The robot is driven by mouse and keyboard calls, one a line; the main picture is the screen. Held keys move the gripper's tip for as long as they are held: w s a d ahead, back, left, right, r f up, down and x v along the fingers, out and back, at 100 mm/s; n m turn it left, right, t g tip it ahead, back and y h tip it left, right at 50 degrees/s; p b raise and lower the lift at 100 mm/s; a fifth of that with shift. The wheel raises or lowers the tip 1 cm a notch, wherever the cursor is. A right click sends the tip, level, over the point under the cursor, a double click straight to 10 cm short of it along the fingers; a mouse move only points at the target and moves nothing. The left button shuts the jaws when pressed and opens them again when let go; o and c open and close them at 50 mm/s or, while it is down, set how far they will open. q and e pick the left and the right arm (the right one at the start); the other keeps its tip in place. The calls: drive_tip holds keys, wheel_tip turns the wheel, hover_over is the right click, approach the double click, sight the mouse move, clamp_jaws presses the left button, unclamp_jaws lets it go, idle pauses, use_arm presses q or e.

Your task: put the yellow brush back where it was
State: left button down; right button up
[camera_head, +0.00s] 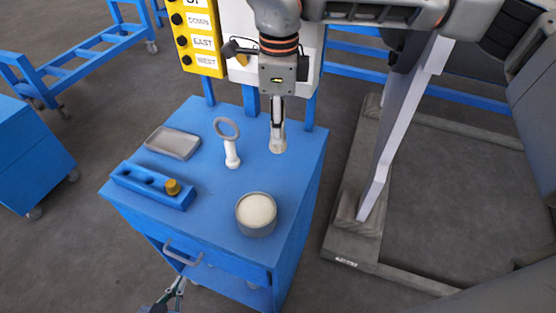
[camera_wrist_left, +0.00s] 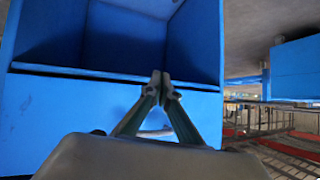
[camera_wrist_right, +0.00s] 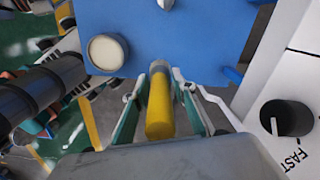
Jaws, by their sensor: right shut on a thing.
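The yellow brush (camera_wrist_right: 160,105) is held between the fingers of my right gripper (camera_wrist_right: 160,90), its yellow end towards the camera and a grey part at its far end. In the head view my right gripper (camera_head: 278,112) points down over the back right of the blue cart top. A pale flared piece (camera_head: 278,142) shows below its fingers; I cannot tell whether it is part of the brush or a separate holder. A blue block with round holes (camera_head: 135,182) lies at the cart's front left, with a yellow piece (camera_head: 172,186) in it. My left gripper (camera_wrist_left: 160,80) is shut and empty, low before the cart front.
On the cart top (camera_head: 215,190) are a grey tray (camera_head: 172,143), a ring on a white stand (camera_head: 230,145) and a round tub with pale contents (camera_head: 256,213). A yellow labelled panel (camera_head: 198,38) stands behind. The cart's right rear top is mostly clear.

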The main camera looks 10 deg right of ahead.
sight(278, 146)
wheel_tip(278, 146, down, 6)
drive_tip(key=shift+f, duration=2.6)
drive_tip(key=o, duration=1.1)
wheel_tip(278, 146, up, 12)
drive_tip(key=shift+r, duration=0.1)
